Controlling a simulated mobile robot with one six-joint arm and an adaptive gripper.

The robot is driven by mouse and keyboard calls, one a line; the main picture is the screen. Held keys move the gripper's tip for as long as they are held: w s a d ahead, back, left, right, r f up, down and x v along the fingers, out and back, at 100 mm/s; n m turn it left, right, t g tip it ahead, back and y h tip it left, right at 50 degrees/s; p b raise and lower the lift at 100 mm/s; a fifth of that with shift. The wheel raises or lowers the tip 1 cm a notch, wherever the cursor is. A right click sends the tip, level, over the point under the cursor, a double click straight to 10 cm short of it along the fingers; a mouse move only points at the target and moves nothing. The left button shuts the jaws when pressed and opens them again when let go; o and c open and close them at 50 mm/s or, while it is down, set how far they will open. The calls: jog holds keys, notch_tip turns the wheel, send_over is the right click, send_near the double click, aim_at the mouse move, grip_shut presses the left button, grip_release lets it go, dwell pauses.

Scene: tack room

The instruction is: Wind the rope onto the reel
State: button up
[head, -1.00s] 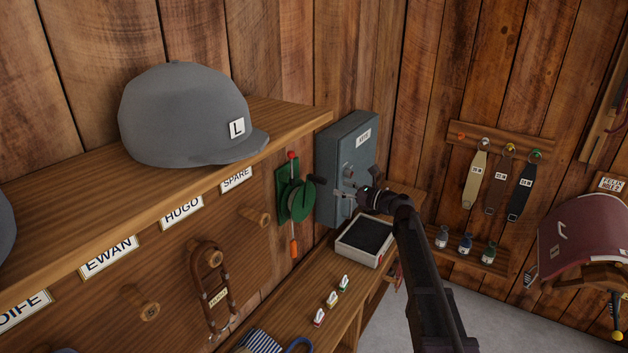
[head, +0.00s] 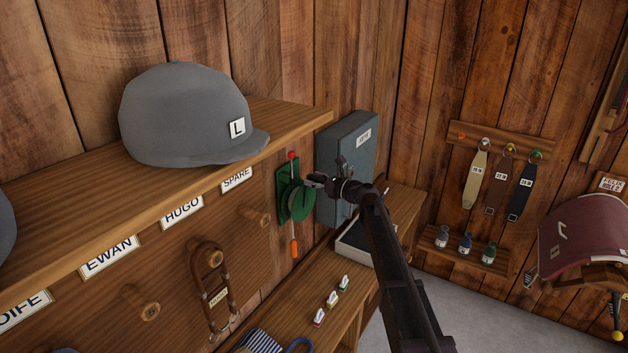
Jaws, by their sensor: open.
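The green reel (head: 301,203) is mounted on a green backplate on the wall, under the right part of the shelf. A small red piece (head: 292,155) shows at its top, and an orange-red piece (head: 294,248) hangs below it.
A grey metal box (head: 350,150) is on the wall right behind my gripper. A shallow light-rimmed tray (head: 352,258) lies below, partly hidden by my arm. The shelf (head: 290,115) with a grey cap (head: 185,115) juts out above left. Small labelled clips (head: 331,299) stand on the bench.

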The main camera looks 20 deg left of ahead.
grip_shut()
